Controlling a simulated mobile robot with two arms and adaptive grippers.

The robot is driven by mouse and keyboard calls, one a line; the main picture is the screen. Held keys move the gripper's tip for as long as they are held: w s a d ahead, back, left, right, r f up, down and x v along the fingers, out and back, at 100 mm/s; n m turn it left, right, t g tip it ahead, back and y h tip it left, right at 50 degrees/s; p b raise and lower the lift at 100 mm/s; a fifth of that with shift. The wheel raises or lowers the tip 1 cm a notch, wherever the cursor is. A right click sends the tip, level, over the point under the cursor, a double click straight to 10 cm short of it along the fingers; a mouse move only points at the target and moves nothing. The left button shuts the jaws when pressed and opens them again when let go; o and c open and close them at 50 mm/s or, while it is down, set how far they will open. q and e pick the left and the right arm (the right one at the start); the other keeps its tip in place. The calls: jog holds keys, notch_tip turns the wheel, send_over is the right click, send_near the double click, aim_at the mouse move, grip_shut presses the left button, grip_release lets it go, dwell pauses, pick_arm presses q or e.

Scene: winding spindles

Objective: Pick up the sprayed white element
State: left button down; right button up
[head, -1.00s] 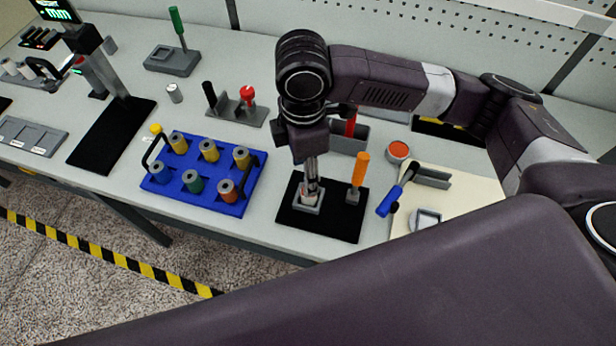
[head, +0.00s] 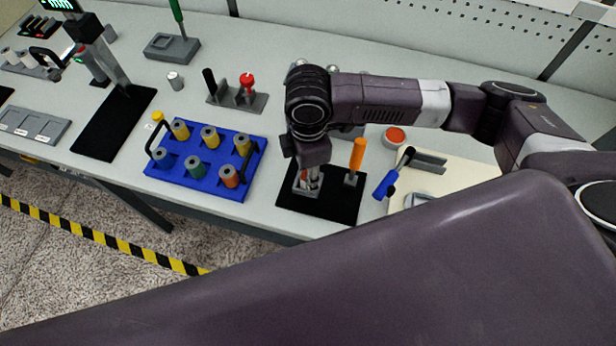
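My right gripper (head: 309,178) points down over the black mat (head: 332,208) near the table's front edge. Its fingers are at a small grey holder (head: 303,190) on the mat. A small pale and reddish piece shows between or just behind the fingers. It is mostly hidden, so I cannot tell whether it is the sprayed white element or whether the fingers touch it. The finger gap is too small to read. My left gripper is not in view.
An orange-handled tool (head: 357,156) stands on the mat's right side, close to the gripper. A blue rack (head: 207,183) with several coloured spools is to the left. A blue-handled tool (head: 386,184) and a red-topped tin (head: 395,136) are to the right.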

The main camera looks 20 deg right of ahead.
jog(key=c, duration=0.7)
jog(key=shift+o, duration=0.2)
jog(key=shift+r, duration=0.1)
